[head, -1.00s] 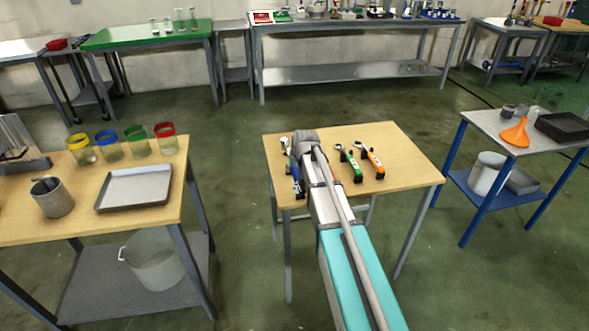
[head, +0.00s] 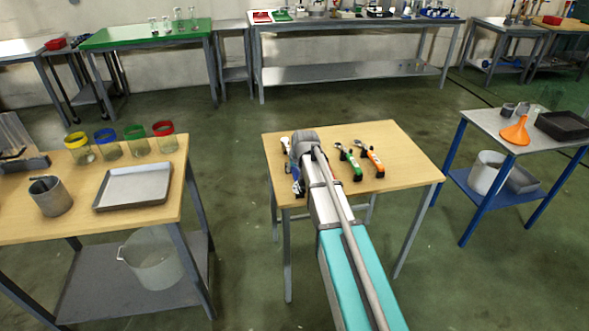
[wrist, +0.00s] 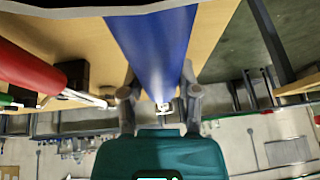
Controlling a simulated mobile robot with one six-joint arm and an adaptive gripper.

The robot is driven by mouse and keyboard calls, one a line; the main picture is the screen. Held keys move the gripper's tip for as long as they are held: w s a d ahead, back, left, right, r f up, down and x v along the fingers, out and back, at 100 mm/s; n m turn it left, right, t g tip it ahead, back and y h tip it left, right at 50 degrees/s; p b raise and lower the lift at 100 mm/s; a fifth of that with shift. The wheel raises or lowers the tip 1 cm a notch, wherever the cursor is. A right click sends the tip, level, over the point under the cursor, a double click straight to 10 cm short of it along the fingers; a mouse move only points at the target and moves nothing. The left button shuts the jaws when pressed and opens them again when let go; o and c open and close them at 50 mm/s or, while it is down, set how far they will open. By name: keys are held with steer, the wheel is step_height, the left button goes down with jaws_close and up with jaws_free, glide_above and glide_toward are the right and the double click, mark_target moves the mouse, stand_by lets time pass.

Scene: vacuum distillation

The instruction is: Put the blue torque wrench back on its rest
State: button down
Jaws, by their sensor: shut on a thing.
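The blue torque wrench shows in the wrist view as a broad blue handle (wrist: 158,45) running up between my fingers, with its metal end close to the palm. My gripper (wrist: 160,96) is shut on it. In the head view only a little of the blue handle (head: 296,186) shows at the left of my arm, over the left part of the wooden table (head: 405,160). My gripper's fingers are hidden there behind my arm. The wrench's rest is hidden or cannot be made out, and I cannot tell whether the wrench touches it.
A red-handled tool (wrist: 30,68) lies left of my gripper in the wrist view, beside a black block (wrist: 74,75). Green (head: 350,163) and orange (head: 373,160) wrenches lie right of my arm on black supports. The table's right side is clear.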

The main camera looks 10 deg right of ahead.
steer(key=shift+f+b, duration=1.1)
steer(key=shift+c, duration=1.2)
jaws_free()
steer(key=shift+r, duration=0.2)
step_height(320, 180, up, 9)
steer(key=p, duration=0.9)
steer(key=shift+f, duration=0.15)
steer(key=shift+s, duration=0.1)
steer(key=s+a+r+g+p, duration=0.1)
steer(key=s+g+p, duration=0.1)
steer(key=s, duration=1.2)
steer(key=s+a+r+g+h+p, duration=0.1)
steer(key=s+g+p, duration=0.1)
steer(key=s, duration=1.3)
steer(key=shift+r+g, duration=0.25)
steer(key=shift+g, duration=0.45)
